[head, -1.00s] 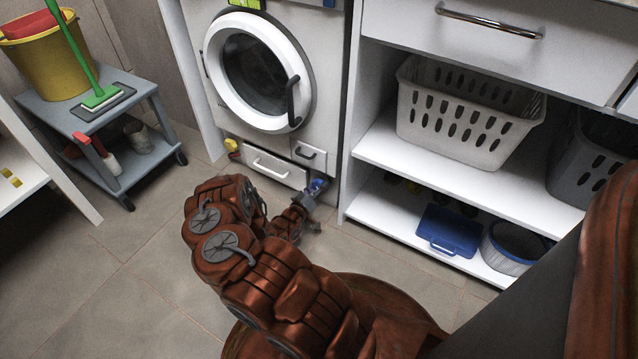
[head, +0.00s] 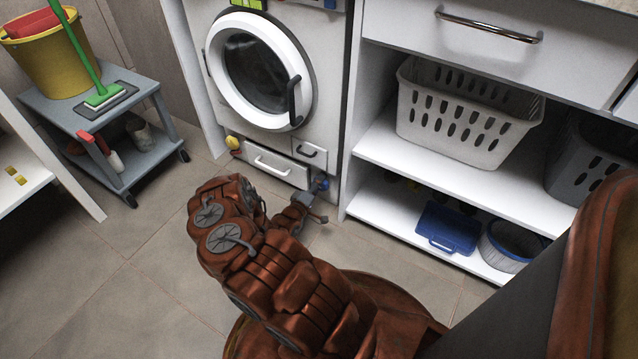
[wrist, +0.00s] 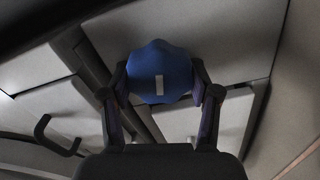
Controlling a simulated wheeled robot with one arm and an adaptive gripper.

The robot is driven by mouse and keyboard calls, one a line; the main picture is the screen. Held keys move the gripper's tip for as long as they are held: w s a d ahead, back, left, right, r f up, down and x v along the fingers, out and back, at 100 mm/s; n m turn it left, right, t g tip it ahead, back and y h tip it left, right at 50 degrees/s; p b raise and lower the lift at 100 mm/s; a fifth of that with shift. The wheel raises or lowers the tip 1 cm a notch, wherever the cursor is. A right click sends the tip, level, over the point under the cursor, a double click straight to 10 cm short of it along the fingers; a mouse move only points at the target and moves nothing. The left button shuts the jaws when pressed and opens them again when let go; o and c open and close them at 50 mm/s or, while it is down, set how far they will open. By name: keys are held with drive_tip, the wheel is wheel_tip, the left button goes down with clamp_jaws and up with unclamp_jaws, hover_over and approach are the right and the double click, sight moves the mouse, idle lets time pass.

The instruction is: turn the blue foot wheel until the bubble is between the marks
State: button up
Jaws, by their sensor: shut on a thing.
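The blue foot wheel (wrist: 158,62) fills the upper middle of the wrist view, with a pale mark on its face. My gripper (wrist: 160,82) has one finger on each side of it and is shut on it. In the head view the wheel (head: 324,183) is a small blue patch at the lower right corner of the washing machine (head: 203,60), partly hidden by my gripper (head: 318,190). Bright yellow-green pieces (head: 322,3) show on the machine at the top edge of the head view, cut off. I cannot make out a bubble or marks.
A yellow knob (head: 233,143) sits at the machine's lower left. A grey cart (head: 150,155) stands left. The tiled floor (head: 140,240) between is clear.

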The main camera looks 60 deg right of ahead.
idle(0.4)
drive_tip(key=o, duration=1.1)
drive_tip(key=shift+o, duration=0.2)
drive_tip(key=a, duration=1.2)
drive_tip(key=shift+s, duration=0.3)
drive_tip(key=shift+w, duration=0.1)
